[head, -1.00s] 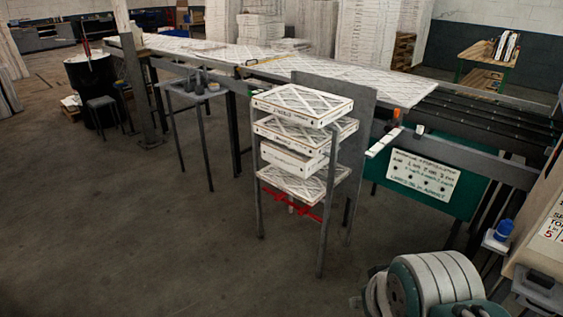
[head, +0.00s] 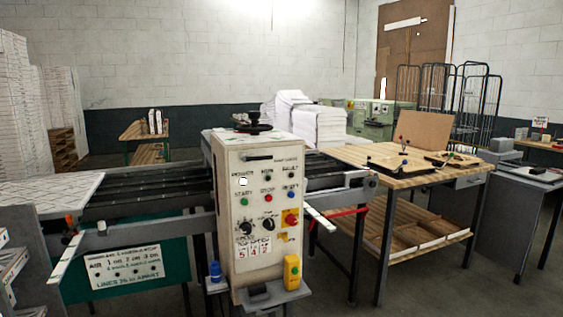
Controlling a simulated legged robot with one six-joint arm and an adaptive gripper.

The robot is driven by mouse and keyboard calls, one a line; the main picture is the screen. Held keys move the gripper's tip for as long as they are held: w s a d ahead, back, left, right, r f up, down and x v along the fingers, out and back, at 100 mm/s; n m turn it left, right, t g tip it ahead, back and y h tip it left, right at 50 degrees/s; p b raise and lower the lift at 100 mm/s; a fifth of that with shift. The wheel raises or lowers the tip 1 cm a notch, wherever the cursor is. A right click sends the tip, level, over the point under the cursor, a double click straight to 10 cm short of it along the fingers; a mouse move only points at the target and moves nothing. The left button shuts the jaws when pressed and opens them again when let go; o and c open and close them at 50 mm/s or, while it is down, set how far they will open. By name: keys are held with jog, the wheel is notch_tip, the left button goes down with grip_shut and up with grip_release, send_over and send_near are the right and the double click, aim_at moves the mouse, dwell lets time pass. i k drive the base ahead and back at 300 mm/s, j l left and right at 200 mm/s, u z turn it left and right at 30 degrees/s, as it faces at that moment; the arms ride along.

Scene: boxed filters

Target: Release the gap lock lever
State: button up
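The frames do not make clear which part is the gap lock lever. A beige control cabinet (head: 228,225) stands at the middle of the head view, with a black handwheel (head: 253,124) on top. Its front has a black bar (head: 258,157), coloured buttons, black knobs (head: 268,224) and a red button on yellow (head: 291,218). A red bar (head: 348,212) sticks out to the cabinet's right. An orange-tipped part (head: 69,220) stands on the left side rail. My gripper is not in view.
A roller conveyor (head: 150,184) runs behind the cabinet. A blue-capped container (head: 215,271) and a yellow box (head: 291,271) sit low beside it. A wooden workbench (head: 370,154) stands right, with a grey table (head: 540,183) beyond.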

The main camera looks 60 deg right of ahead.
aim_at(245, 157)
jog(key=z, duration=1.5)
